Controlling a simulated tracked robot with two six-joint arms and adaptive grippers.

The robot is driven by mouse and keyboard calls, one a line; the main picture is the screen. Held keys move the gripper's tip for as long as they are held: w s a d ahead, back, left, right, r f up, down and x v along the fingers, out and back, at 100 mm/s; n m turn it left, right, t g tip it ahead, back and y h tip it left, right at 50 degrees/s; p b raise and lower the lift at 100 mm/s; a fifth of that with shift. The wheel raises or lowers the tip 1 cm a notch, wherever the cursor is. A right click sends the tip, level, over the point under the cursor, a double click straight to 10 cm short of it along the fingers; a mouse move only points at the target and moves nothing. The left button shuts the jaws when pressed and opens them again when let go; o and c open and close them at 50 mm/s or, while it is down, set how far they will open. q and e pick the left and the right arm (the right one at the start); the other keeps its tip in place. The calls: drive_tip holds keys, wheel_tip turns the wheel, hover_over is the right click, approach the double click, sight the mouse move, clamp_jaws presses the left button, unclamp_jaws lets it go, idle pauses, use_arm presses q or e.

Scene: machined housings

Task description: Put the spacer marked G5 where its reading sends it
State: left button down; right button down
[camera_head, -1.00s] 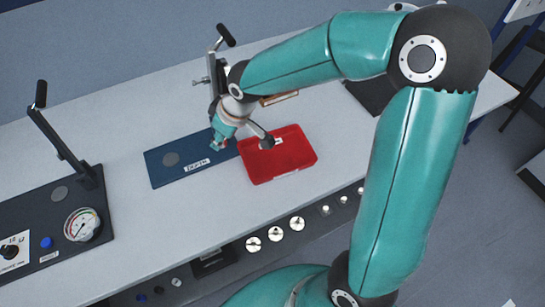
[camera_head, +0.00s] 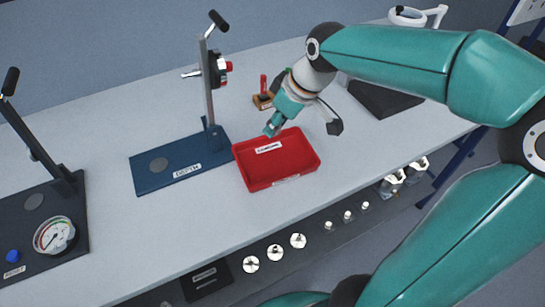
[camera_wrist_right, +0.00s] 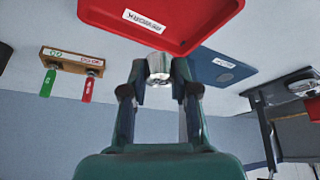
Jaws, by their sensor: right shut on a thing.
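My right gripper (camera_head: 272,128) is over the back edge of the red tray (camera_head: 243,179). In the right wrist view the gripper (camera_wrist_right: 160,76) is shut on a short silvery metal spacer (camera_wrist_right: 158,65), with the tray (camera_wrist_right: 205,12) just beyond. No marking on the spacer can be read. In the head view the spacer is hard to make out at the fingertips. The tray looks empty in the head view; its labels are too small to read surely. The blue DEPTH plate (camera_head: 150,181) lies left of the tray. My left gripper is not in view.
An upright stand with a lever (camera_head: 209,85) rises behind the DEPTH plate. A wooden gauge block (camera_wrist_right: 70,62) with green and red handles stands behind. A dial gauge (camera_head: 54,235) is at the left. Several metal parts (camera_head: 298,240) sit along the front.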

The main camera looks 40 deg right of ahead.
sight(271, 158)
wheel_tip(271, 158, down, 10)
drive_tip(key=shift+f+b, duration=0.1)
drive_tip(key=shift+b, duration=0.35)
drive_tip(key=c, duration=0.9)
unclamp_jaws()
drive_tip(key=shift+o, duration=0.2)
drive_tip(key=a+v, duration=0.1)
drive_tip(key=v, duration=1.1)
drive_tip(key=shift+d+p, duration=0.3)
drive_tip(key=shift+d, duration=0.1)
